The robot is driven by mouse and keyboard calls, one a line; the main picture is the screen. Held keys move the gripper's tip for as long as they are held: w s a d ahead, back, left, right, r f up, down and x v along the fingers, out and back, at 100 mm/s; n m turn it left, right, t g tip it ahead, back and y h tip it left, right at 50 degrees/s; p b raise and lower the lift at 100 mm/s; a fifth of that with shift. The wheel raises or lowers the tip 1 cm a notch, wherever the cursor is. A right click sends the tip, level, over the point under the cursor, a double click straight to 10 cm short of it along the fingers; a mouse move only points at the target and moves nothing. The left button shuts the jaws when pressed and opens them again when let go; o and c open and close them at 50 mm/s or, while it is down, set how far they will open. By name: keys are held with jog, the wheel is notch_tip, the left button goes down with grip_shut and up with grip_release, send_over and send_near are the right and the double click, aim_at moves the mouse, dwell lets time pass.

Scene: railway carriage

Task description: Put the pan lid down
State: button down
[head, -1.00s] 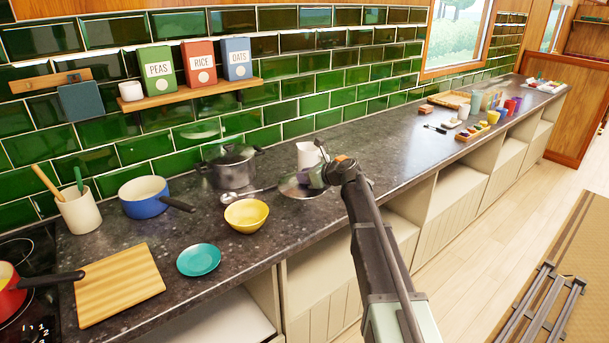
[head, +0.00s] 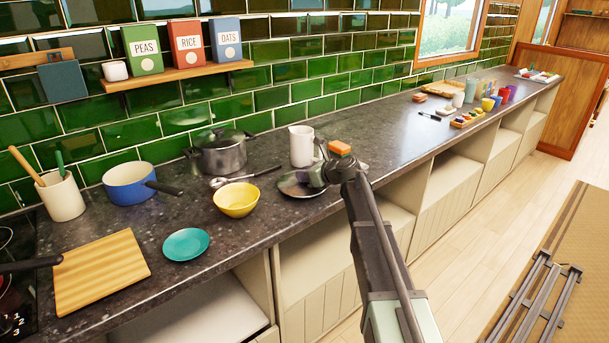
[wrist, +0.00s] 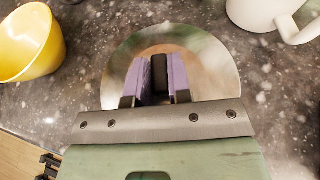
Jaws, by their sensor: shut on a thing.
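The pan lid is a shiny round silver disc (head: 296,188) low over the front part of the dark counter; it also shows in the wrist view (wrist: 217,65). I cannot tell whether its rim touches the counter. My gripper (head: 319,176) is shut on the lid's dark knob; in the wrist view the purple finger pads (wrist: 158,75) are on either side of the knob (wrist: 159,70). The lid looks roughly level. Its near part is hidden behind my gripper in the wrist view.
A yellow bowl (head: 236,200) stands just left of the lid. A white jug (head: 301,146) stands close behind it, with an orange block (head: 340,148) beside the jug. A lidded steel pot (head: 222,158) and a spoon (head: 228,181) are behind left. Counter farther right has clear room.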

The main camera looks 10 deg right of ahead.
jog(key=shift+f, duration=0.35)
jog(key=shift+f+b, duration=0.25)
jog(key=shift+b, duration=0.05)
jog(key=c, duration=1)
grip_release()
jog(key=shift+o, duration=0.2)
jog(key=c, duration=0.4)
jog(key=shift+d, duration=0.1)
jog(key=shift+p+v, duration=0.95)
jog(key=shift+v, duration=1.55)
